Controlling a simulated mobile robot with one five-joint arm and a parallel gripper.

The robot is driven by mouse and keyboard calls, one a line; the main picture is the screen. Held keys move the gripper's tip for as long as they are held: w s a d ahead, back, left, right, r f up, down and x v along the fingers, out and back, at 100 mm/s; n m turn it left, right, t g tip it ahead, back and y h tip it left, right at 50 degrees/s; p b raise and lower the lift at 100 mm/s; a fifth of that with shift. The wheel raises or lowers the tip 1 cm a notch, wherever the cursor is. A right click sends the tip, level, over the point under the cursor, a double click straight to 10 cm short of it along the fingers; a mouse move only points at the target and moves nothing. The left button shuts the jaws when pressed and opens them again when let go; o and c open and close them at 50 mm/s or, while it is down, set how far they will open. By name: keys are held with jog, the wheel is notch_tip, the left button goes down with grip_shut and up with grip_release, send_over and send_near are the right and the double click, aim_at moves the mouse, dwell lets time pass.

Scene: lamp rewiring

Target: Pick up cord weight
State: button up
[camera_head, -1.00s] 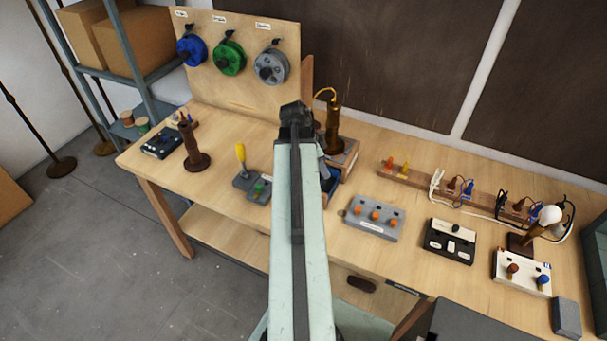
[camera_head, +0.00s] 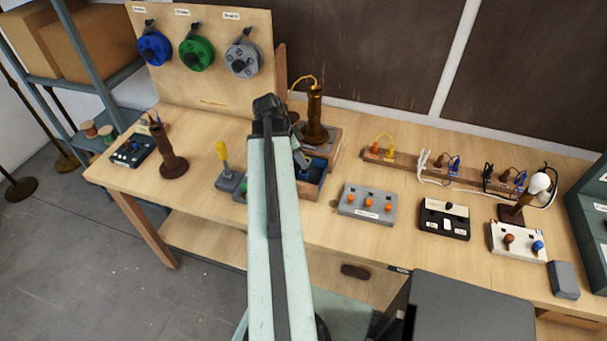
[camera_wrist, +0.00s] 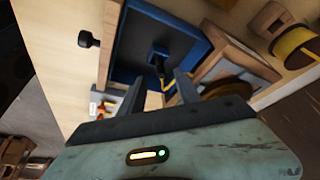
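No label marks a cord weight. A plain grey block (camera_head: 563,279) at the table's right end may be it; I cannot tell for sure. It is far to the right of my gripper. My gripper (camera_wrist: 160,82) shows two dark fingers apart, with nothing clearly held between them. Beyond them is a blue-lined tray (camera_wrist: 130,35) with a small black piece (camera_wrist: 158,58) and a bit of yellow in it. In the head view my arm hides most of the gripper, beside the blue tray (camera_head: 316,172).
A brown lamp column (camera_head: 315,110) stands behind the tray. A grey box with orange knobs (camera_head: 367,204), a black switch box (camera_head: 444,219) and a white terminal box (camera_head: 517,243) line the table. A small bulb lamp (camera_head: 526,197) and teal drawers (camera_head: 590,215) are at right.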

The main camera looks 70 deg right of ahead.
jog(key=b+x, duration=0.3)
jog(key=x, duration=0.1)
jog(key=shift+d+f, duration=0.15)
jog(key=shift+f, duration=0.2)
jog(key=shift+s+r, duration=0.1)
jog(key=shift+r, duration=0.1)
grip_shut()
notch_tip(320, 180, up, 10)
jog(key=p, duration=0.9)
jog(key=shift+f+p, duration=0.15)
jog(key=shift+p, duration=0.2)
